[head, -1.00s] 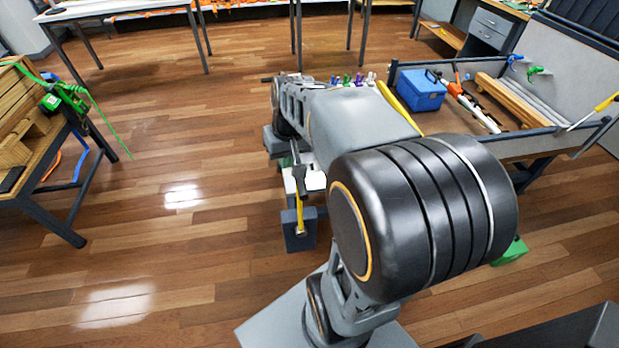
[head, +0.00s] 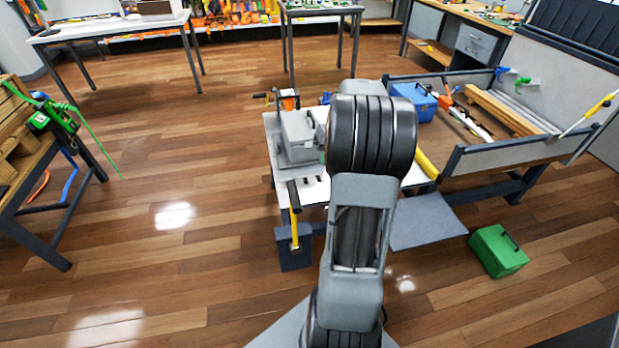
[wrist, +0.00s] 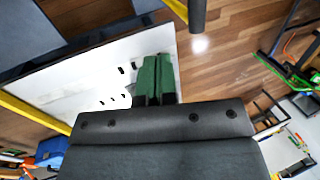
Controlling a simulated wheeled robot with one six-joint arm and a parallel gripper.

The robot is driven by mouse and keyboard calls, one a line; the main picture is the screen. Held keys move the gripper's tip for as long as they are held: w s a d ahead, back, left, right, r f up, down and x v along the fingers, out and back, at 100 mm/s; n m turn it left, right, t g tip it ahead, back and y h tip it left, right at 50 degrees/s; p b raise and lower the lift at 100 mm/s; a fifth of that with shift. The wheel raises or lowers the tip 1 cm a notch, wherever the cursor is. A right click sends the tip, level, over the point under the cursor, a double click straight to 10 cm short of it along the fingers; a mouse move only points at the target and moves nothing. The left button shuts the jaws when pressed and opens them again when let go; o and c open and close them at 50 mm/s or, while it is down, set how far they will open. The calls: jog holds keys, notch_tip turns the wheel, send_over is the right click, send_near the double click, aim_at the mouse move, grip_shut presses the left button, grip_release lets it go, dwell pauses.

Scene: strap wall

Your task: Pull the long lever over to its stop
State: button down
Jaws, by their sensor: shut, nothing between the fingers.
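The long lever (head: 294,226) shows in the head view as a yellow bar with a dark cross grip (head: 293,194) at its upper end. It stands nearly upright from a dark block (head: 294,248) at the front left of the white table. In the wrist view, a dark cylinder (wrist: 197,14), seemingly this grip, is at the top edge beside a yellow strip. My gripper (wrist: 155,70) shows its green fingers shut together with nothing between them. They point toward the grip, apart from it in the picture. In the head view I cannot clearly make out my gripper.
The white table (head: 310,190) carries a grey box-like form (head: 297,137), partly behind my arm. A walled bench (head: 480,150) with a blue toolbox (head: 415,101) stands to the right. A green box (head: 498,251) lies on the floor at right. The floor left of the lever is clear.

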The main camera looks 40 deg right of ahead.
jog(key=w+a+f, duration=0.3)
jog(key=a+f, duration=0.3)
jog(key=f, duration=0.4)
jog(key=shift+a, duration=0.2)
dwell(0.3)
